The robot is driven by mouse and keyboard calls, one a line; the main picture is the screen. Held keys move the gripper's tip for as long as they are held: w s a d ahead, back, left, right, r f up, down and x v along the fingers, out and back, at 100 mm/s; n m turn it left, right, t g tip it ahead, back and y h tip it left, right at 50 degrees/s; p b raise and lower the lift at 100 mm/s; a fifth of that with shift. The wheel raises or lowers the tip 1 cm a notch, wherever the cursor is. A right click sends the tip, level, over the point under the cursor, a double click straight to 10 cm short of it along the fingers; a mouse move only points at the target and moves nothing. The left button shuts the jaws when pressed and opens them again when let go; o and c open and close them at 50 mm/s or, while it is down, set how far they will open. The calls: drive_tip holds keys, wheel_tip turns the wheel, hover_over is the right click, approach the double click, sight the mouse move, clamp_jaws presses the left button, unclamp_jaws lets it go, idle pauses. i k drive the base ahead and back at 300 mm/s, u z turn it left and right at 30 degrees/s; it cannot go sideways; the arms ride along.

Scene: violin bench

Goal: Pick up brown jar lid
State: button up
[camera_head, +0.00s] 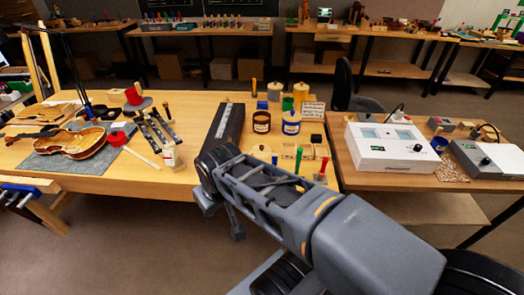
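A dark brown-red jar (262,123) with a pale label stands on the right part of the long wooden bench. A small dark top shows on it, but the picture is too small to tell a separate brown lid from the jar. A blue jar (291,124) with a pale label stands just right of it. My arm reaches in from the lower right. My gripper (237,230) hangs low in front of the bench's front edge, apart from the jars and nearer the camera. Its fingers are too small and dark to tell whether they are open.
A long dark case (225,130) lies left of the jars. Small pots, blocks and a red-handled tool (321,168) crowd the bench around them. A violin body (80,143) lies on the left. A second table (375,178) with white instruments stands right.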

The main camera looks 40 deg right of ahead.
sight(260, 151)
drive_tip(key=z, duration=0.05)
drive_tip(key=k, duration=0.6)
drive_tip(key=z, duration=0.5)
drive_tip(key=i, duration=1.15)
drive_tip(key=u, duration=0.35)
